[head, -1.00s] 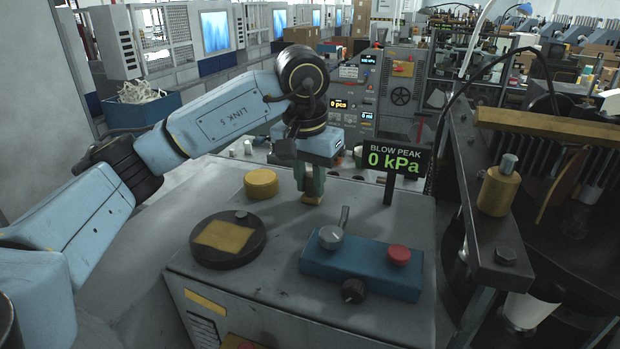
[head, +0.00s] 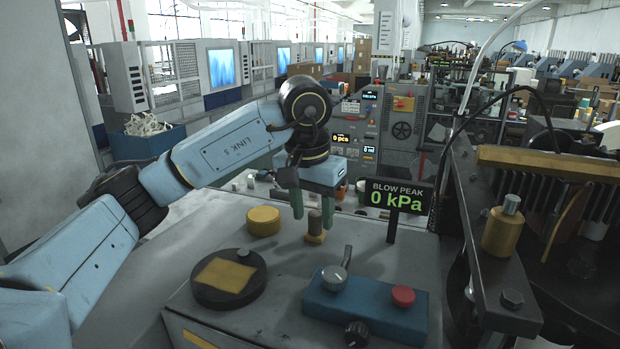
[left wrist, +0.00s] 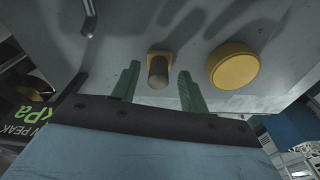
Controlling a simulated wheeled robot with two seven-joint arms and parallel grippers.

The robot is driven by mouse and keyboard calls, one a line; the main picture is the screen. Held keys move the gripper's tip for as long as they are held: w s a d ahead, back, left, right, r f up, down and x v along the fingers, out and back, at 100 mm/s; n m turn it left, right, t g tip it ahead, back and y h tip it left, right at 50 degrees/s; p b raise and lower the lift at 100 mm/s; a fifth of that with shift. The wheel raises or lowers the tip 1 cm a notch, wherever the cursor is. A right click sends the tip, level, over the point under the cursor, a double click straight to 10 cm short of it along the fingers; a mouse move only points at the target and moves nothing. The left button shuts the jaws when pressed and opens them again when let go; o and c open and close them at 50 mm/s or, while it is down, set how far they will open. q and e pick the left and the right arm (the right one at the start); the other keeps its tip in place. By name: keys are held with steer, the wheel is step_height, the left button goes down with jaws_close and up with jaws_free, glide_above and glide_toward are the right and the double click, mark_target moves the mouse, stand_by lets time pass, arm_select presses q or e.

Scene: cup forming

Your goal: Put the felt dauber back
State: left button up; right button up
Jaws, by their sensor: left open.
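The felt dauber (head: 315,224) looks like a small brown cylinder on a yellow-brown square foot. It stands upright on the grey machine top. It also shows in the left wrist view (left wrist: 158,72), with a green finger on each side and gaps between. My left gripper (head: 312,213) is open just above the dauber, its two green fingers apart and not holding it. A black round dish (head: 206,292) with a yellow square pad lies nearer, to the left. My right gripper is not in view.
A yellow round tin (head: 263,221) stands just left of the dauber. A blue control box (head: 365,300) with a lever and red button (head: 403,296) is in front. The blow peak sign (head: 397,195) reads 0 kPa at right. Dark machine frame lies further right.

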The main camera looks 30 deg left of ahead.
arm_select(q)
step_height(320, 180, up, 10)
steer(key=s+p, duration=0.1)
steer(key=shift+s+r+p, duration=0.15)
steer(key=shift+p, duration=0.15)
